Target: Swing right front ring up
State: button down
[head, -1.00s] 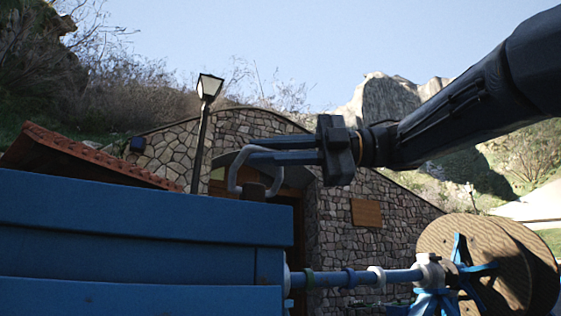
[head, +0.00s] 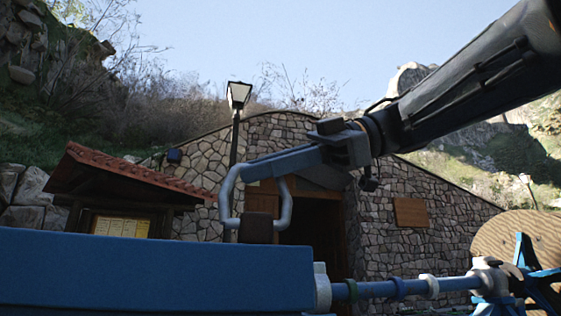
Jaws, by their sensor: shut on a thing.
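A grey metal ring (head: 228,196) stands up above the top edge of the blue body (head: 150,272), at a dark brown block (head: 256,228) that covers part of its lower side. My gripper (head: 262,165) reaches in from the right. Its two long fingers are closed on the top of the ring, and they hide the ring's upper bar. The ring's two side legs show below the fingers, on either side of the block.
A blue shaft (head: 405,287) with collars runs right from the blue body to a blue stand (head: 535,275). A wooden cable reel (head: 520,238) stands behind the stand. A stone building and a lamp post (head: 236,130) are in the background. Open air surrounds my arm above the blue body.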

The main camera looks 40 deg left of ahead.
jog(key=shift+w+a+f+m+h, duration=0.3)
jog(key=shift+a+f+m, duration=0.05)
jog(key=shift+f+m, duration=0.05)
jog(key=shift+f, duration=0.1)
jog(key=c, duration=2)
grip_release()
jog(key=shift+o, duration=1)
jog(key=shift+a, duration=0.2)
jog(key=shift+d+r, duration=0.15)
jog(key=shift+r, duration=0.05)
jog(key=b+v, duration=0.2)
jog(key=v, duration=0.5)
jog(key=shift+w+d, duration=0.25)
jog(key=shift+d, duration=0.05)
jog(key=shift+r, duration=0.1)
